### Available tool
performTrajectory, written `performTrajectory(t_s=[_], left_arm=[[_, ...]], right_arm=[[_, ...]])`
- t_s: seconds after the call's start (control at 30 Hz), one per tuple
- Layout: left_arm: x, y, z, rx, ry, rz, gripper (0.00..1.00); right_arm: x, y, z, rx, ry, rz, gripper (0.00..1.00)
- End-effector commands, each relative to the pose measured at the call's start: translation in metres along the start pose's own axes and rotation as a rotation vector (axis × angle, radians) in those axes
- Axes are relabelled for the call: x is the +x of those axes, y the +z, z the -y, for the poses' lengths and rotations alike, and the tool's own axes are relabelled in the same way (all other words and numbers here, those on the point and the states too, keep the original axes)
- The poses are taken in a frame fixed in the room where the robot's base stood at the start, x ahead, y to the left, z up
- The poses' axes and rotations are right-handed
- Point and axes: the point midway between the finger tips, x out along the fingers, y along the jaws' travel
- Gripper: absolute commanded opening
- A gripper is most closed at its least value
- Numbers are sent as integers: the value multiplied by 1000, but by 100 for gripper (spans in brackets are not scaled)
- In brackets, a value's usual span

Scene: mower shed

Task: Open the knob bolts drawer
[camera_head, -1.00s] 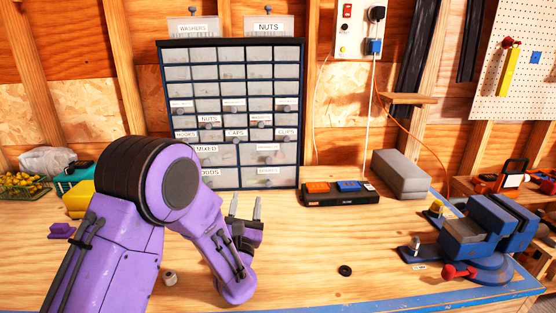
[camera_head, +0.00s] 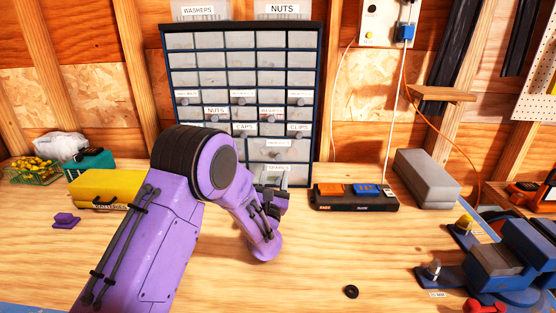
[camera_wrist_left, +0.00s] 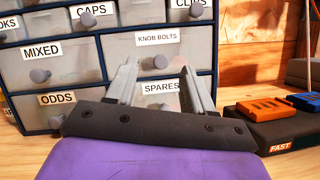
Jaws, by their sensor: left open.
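The drawer labelled KNOB BOLTS (camera_wrist_left: 145,53) shows in the wrist view, shut, with a round grey knob (camera_wrist_left: 157,62) below its label. In the head view the same drawer (camera_head: 290,154) is low on the right side of the cabinet. My left gripper (camera_wrist_left: 160,82) is open and empty. Its fingers point at the cabinet, spread to either side below the knob and in front of the SPARES drawer (camera_wrist_left: 158,101). In the head view the left gripper (camera_head: 272,179) is low at the cabinet front, partly hidden by my own arm.
The cabinet (camera_head: 318,110) has several other shut, knobbed drawers, including MIXED (camera_wrist_left: 70,66) and ODDS (camera_wrist_left: 30,112). A black charger (camera_head: 350,205) with orange and blue blocks stands just right of it. A vise (camera_head: 500,262) is at the right. The front bench is mostly clear.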

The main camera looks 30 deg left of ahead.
Motion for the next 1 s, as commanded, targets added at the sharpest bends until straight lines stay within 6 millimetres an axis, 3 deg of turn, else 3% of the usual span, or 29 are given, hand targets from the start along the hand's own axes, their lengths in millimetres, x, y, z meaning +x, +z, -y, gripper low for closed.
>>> performTrajectory(t_s=[0.1,0.33,0.67,0.77,0.83,1.0], left_arm=[[29,-8,1,2,1,0,52],[64,-18,4,2,1,0,52],[68,-22,5,1,1,-1,52],[68,-22,5,1,1,-1,26],[68,-22,5,1,1,-1,3],[68,-22,6,0,0,-1,0]], right_arm=[[-12,-5,-1,0,0,-1,43],[-24,-10,-2,0,0,0,43],[-25,-10,-2,0,0,-1,43],[-25,-10,-2,0,0,-1,43],[-25,-10,-2,0,0,-1,43],[-24,-10,-2,0,0,-1,43]])
